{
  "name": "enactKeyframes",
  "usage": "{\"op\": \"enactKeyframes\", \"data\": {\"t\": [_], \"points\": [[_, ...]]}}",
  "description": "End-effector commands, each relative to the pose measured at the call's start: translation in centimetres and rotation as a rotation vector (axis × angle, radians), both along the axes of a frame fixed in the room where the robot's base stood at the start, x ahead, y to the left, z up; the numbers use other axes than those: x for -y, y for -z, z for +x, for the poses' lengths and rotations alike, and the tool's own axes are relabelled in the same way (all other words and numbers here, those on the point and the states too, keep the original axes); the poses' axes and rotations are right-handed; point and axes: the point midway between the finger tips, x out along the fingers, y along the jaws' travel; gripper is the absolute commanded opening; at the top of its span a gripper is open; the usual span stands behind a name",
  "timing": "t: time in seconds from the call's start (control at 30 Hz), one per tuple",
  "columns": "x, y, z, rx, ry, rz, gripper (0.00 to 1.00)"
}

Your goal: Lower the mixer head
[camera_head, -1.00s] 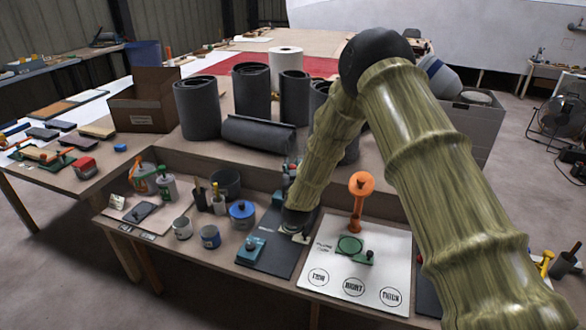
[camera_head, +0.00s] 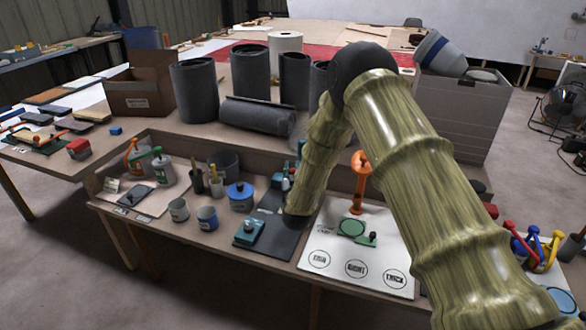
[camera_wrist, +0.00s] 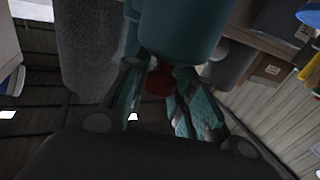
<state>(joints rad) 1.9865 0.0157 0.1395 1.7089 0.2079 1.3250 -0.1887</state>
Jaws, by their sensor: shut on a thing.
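The teal mixer shows only in part in the head view, as a sliver (camera_head: 288,180) behind my arm on the dark mat. In the wrist view the rounded teal mixer head (camera_wrist: 180,30) fills the top centre, close to my gripper. My gripper (camera_wrist: 160,86) has its fingers around a small dark red knob (camera_wrist: 159,80) just below the mixer head and is shut on it. In the head view my arm hides the gripper and most of the mixer. I cannot tell how far the head is tilted.
A teal block-like item (camera_head: 250,232) sits on the mat's front. A blue-lidded pot (camera_head: 241,196) and cups (camera_head: 207,218) stand to the left. A white board (camera_head: 357,262) with an orange stand (camera_head: 360,182) is to the right.

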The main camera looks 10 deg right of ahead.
Motion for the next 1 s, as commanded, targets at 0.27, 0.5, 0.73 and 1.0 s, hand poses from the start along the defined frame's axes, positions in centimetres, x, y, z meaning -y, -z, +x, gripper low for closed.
{"op": "enactKeyframes", "data": {"t": [0.27,0.5,0.73,1.0], "points": [[0.0,0.7,-0.1,-0.008,0.0,0.0,0.0],[0.0,0.7,-0.1,-0.009,0.0,0.0,0.46],[0.0,0.5,-0.1,-0.005,0.0,0.001,0.46],[-0.3,0.5,-1.9,-0.007,-0.001,0.001,0.46]]}}
